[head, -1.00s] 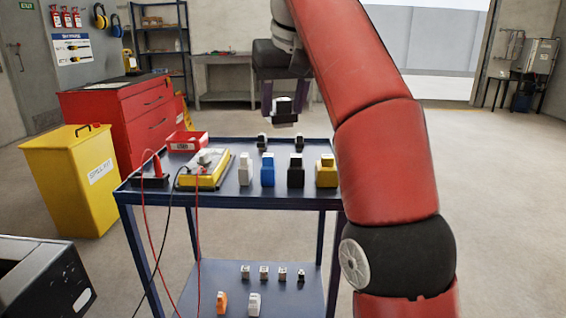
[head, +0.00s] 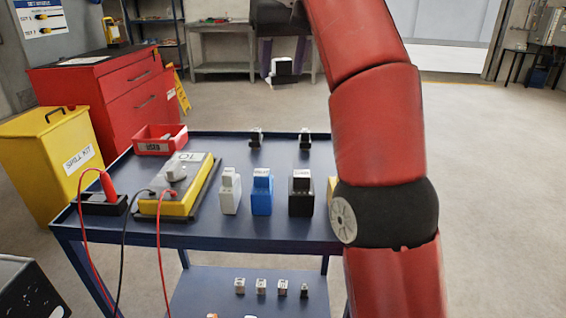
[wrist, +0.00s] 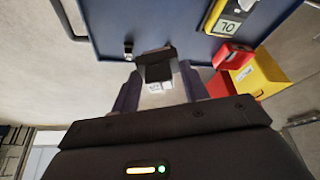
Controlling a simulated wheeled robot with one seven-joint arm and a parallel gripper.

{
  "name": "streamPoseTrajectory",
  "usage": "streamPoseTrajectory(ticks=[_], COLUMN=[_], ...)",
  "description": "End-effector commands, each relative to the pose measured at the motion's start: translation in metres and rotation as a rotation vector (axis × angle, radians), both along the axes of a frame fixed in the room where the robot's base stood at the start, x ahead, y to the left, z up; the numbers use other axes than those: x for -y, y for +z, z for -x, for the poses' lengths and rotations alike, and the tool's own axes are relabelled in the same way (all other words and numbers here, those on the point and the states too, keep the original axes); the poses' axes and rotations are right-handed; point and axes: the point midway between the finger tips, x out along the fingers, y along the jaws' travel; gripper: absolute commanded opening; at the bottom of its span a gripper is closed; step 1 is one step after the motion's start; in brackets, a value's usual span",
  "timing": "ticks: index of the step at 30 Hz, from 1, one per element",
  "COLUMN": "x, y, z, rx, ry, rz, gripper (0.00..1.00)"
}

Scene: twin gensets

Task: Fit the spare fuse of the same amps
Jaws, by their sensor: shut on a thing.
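My gripper (head: 284,68) is shut on a small black and white block (head: 283,66), held in the air beyond the far edge of the cart top. In the wrist view, the block (wrist: 159,72) sits between the two fingers, dark on one part and pale with small print on another. I cannot read its print or amps. Two small dark-and-pale pieces, a left one (head: 256,139) and a right one (head: 305,140), stand near the cart's far edge. Several small blocks (head: 261,286) stand in a row on the lower shelf; their markings are too small to read.
The blue cart (head: 215,239) carries a yellow meter (head: 178,187) with leads, a red bin (head: 160,139), and white (head: 230,192), blue (head: 262,194) and black (head: 301,195) blocks. My arm hides part of a yellow block. A yellow spill-kit bin (head: 40,165) and red cabinet (head: 95,100) stand left.

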Motion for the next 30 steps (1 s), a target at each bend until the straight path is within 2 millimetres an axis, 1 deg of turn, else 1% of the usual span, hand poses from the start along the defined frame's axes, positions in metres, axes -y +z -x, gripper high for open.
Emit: streamPoseTrajectory(ticks=[8, 11, 14, 17, 18, 20, 21, 24, 27, 30], x=[0.002, 0.000, 0.000, 0.000, 0.000, 0.000, 0.000, 0.000, 0.000, 0.000], y=[-0.018, -0.028, -0.043, -0.060, -0.071, -0.085, -0.098, -0.124, -0.144, -0.155], z=[0.000, 0.003, 0.002, 0.002, 0.002, 0.002, 0.002, 0.002, 0.002, 0.001], rx=[-0.004, -0.003, -0.003, -0.004, -0.004, -0.003, -0.004, -0.002, -0.003, -0.001], ry=[-0.002, 0.000, -0.001, 0.000, 0.000, 0.000, -0.001, -0.001, 0.000, 0.000], rz=[0.002, 0.006, 0.006, 0.005, 0.005, 0.004, 0.004, 0.003, 0.003, 0.003], gripper=[0.18, 0.18, 0.18, 0.18, 0.18, 0.18, 0.18, 0.18, 0.18, 0.18])
